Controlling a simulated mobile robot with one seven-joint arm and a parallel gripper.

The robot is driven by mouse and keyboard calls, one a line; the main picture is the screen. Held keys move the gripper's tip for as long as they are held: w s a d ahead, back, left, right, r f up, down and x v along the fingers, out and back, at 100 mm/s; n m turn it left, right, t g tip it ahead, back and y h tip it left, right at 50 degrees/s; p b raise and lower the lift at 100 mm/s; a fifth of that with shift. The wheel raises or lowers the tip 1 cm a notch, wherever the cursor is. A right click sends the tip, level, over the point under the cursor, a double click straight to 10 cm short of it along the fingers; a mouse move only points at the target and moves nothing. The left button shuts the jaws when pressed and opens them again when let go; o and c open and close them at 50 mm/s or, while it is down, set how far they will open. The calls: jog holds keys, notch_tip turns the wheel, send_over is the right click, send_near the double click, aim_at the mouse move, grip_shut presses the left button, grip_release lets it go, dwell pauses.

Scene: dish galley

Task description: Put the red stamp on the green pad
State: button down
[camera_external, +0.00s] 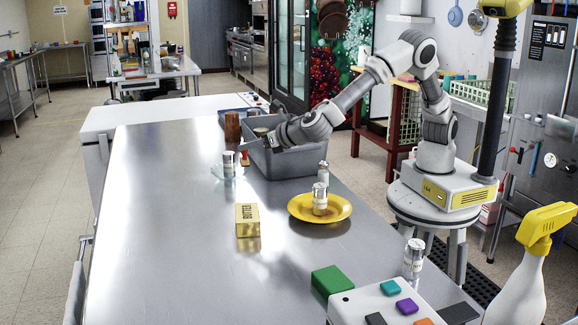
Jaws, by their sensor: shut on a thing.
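My gripper (268,137) is at the left end of the arm, over the grey bin (297,163) on the steel table. A green block (333,281) lies at the near end of the table, beside a white box (376,304) with teal, purple, orange and dark squares on top. I cannot tell whether this green block is the pad. My gripper is far from it, towards the back of the table.
Another can (414,258) is near the right edge; a brown container (232,126) is beside the bin. The table's left side is clear. A spray bottle (525,280) is at front right.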

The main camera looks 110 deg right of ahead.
jog(key=a+r+n+t+y+p, duration=0.1)
jog(key=a+r+n+y+p, duration=0.15)
jog(key=a, duration=0.45)
jog(key=a+r+n+t+y+p, duration=0.1)
jog(key=a+n+t+p, duration=0.15)
jog(key=a, duration=0.45)
jog(key=n+t+y+p, duration=0.2)
jog(key=n+y+p, duration=0.4)
jog(key=p, duration=0.4)
send_over(343, 276)
notch_tip(343, 276, down, 7)
jog(key=y, duration=0.1)
jog(key=shift+d+f+m+g, duration=0.1)
jog(key=shift+f+m+g, duration=0.25)
jog(key=shift+f, duration=1.3)
jog(key=shift+f, duration=0.3)
jog(key=c, duration=0.7)
grip_release()
jog(key=shift+r, duration=0.1)
jog(key=shift+o, duration=0.2)
jog(key=shift+r, duration=0.1)
